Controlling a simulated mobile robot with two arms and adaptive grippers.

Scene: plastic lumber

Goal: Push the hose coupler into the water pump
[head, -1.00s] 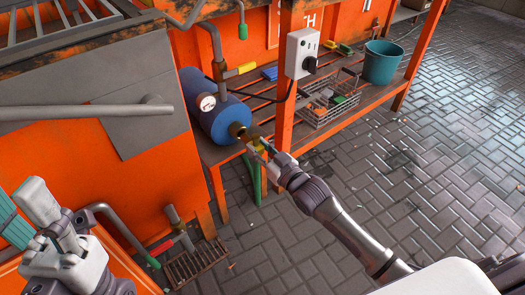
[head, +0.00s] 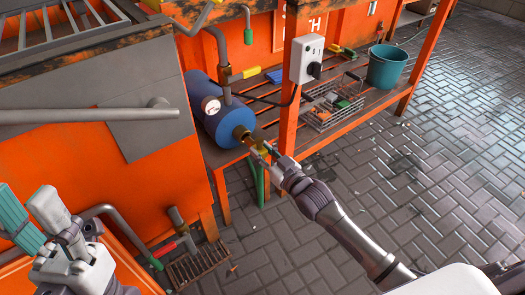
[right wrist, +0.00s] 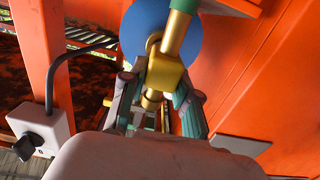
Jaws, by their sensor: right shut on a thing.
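The water pump (head: 213,112) is a blue horizontal cylinder with a round gauge and a brass outlet at its near end, on the lower shelf. It shows behind the coupler in the right wrist view (right wrist: 193,42). My right gripper (head: 263,151) is shut on the brass hose coupler (right wrist: 165,72), right at the outlet; the fingers flank it. Whether the coupler is fully seated I cannot tell. A green hose (head: 260,184) hangs below. My left gripper (head: 45,215) is at the lower left, away from the pump; its finger opening is unclear.
A switch box (head: 307,60) is on the orange post (head: 288,115) just right of the pump. A wire basket (head: 332,108) and a teal bucket (head: 386,67) stand farther right on the shelf. The paved floor at right is mostly clear. A drain grate (head: 198,265) lies below.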

